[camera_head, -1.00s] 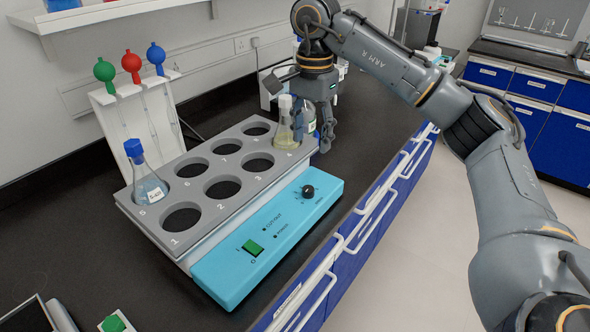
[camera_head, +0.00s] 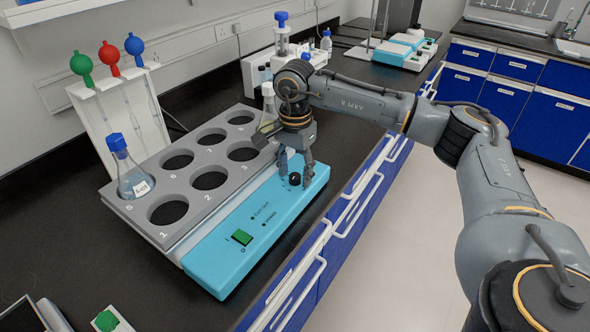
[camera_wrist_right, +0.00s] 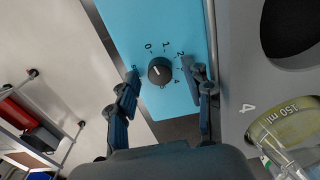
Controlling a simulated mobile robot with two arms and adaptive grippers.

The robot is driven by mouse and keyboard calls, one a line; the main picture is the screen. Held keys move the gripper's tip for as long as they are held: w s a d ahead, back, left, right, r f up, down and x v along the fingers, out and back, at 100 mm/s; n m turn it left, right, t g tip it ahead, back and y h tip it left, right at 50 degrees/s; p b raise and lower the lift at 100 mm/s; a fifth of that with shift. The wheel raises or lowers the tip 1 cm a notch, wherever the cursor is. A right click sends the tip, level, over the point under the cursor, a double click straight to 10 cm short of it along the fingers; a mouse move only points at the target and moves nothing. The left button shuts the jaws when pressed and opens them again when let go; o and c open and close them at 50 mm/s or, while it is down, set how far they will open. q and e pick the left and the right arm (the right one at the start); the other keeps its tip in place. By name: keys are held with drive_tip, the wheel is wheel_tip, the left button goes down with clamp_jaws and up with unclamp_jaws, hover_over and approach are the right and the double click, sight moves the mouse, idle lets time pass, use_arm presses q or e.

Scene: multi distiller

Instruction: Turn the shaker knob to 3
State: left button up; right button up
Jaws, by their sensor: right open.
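The shaker knob (camera_head: 294,179) is a small black dial on the shaker's light blue front panel (camera_head: 222,250). In the right wrist view the knob (camera_wrist_right: 160,71) is ringed by printed numbers; 0, 1, 2 and 4 are legible. Its white mark appears to point up and left, roughly toward 0. My right gripper (camera_head: 294,176) is open above the panel. Its two fingers stand on either side of the knob, with gaps showing in the wrist view (camera_wrist_right: 166,75). I cannot tell how far above the panel the fingertips are. My left gripper is not in view.
The grey rack (camera_head: 228,180) on the shaker holds a blue-capped flask (camera_head: 133,183) at hole 5 and a yellowish flask (camera_wrist_right: 290,125) at hole 4, close beside the gripper. A green switch (camera_head: 242,237) is on the same panel. The bench edge lies just right of the shaker.

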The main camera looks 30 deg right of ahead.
drive_tip(key=shift+f, duration=0.2)
clamp_jaws()
